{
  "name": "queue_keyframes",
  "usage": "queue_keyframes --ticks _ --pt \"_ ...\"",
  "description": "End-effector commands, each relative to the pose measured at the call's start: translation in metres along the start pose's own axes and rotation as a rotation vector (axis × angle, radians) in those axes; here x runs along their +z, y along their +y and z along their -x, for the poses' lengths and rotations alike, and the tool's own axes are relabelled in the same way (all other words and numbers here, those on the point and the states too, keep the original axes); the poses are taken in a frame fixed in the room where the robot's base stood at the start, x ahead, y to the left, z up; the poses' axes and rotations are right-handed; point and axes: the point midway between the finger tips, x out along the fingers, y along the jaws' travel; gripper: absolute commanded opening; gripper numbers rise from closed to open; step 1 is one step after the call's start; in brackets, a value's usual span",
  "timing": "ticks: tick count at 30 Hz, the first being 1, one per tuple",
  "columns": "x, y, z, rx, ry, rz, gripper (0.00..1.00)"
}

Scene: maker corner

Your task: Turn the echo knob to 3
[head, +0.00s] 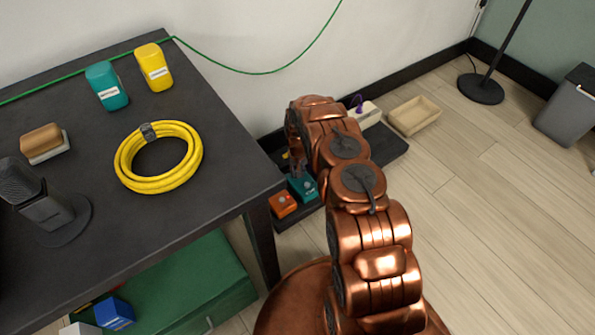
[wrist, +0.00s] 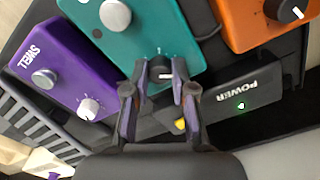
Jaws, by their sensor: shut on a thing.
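A teal pedal (wrist: 150,22) lies under my gripper in the wrist view; its name is not readable there. It also shows in the head view (head: 303,188), on the dark board beside the table. Its dark knob (wrist: 160,73) has a white pointer mark and small scale marks around it, too small to read. My gripper (wrist: 160,76) is shut on this knob, one finger on each side. In the head view my arm reaches over the board and hides most of the gripper.
A purple pedal (wrist: 62,68) with a light knob sits left of the teal one. An orange pedal (wrist: 262,20) is at the right. A black power box (wrist: 240,92) with a green light lies close to my right finger. The table (head: 225,195) edge stands left of the board.

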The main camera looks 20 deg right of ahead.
Motion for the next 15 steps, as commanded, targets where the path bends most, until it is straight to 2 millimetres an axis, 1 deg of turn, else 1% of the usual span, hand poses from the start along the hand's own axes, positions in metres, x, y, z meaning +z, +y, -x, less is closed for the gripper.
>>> queue_keyframes --ticks 14,15 --pt "0.0011 0.0008 -0.0005 0.001 -0.003 0.011 0.00" --pt "0.0011 0.0009 -0.0005 0.001 -0.003 0.011 0.29"
